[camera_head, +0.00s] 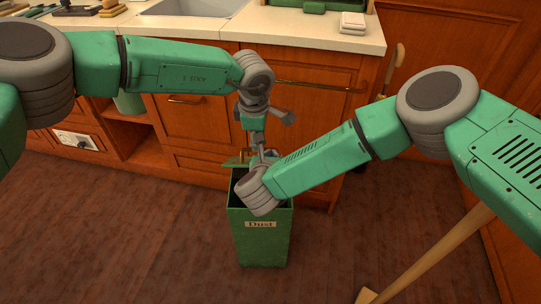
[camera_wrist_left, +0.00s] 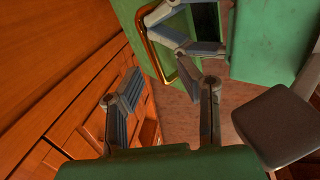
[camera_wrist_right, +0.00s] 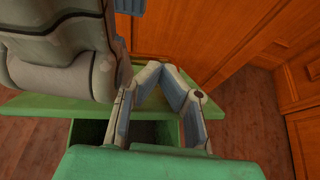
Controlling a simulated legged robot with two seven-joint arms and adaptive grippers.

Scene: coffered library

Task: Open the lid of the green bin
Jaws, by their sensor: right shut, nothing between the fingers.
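The green bin (camera_head: 263,240), labelled "Dust", stands on the floor before the cabinets. Its green lid (camera_head: 236,161) is raised at the back, and the dark bin opening (camera_wrist_right: 140,131) shows in the right wrist view. How far the lid leans is hard to tell. My right gripper (camera_head: 262,156) is over the opening by the lid, shut and empty; my arm hides much of the rim. In the left wrist view it is beside a brass-coloured edge (camera_wrist_left: 157,66). My left gripper (camera_head: 272,126) is above and behind the bin, fingers spread and empty (camera_wrist_left: 160,105).
Wooden cabinets (camera_head: 195,120) with a pale counter (camera_head: 290,30) and sink (camera_head: 190,8) stand close behind the bin. A wooden handle (camera_head: 430,258) leans at the lower right. The dark floor (camera_head: 120,230) left of the bin is clear.

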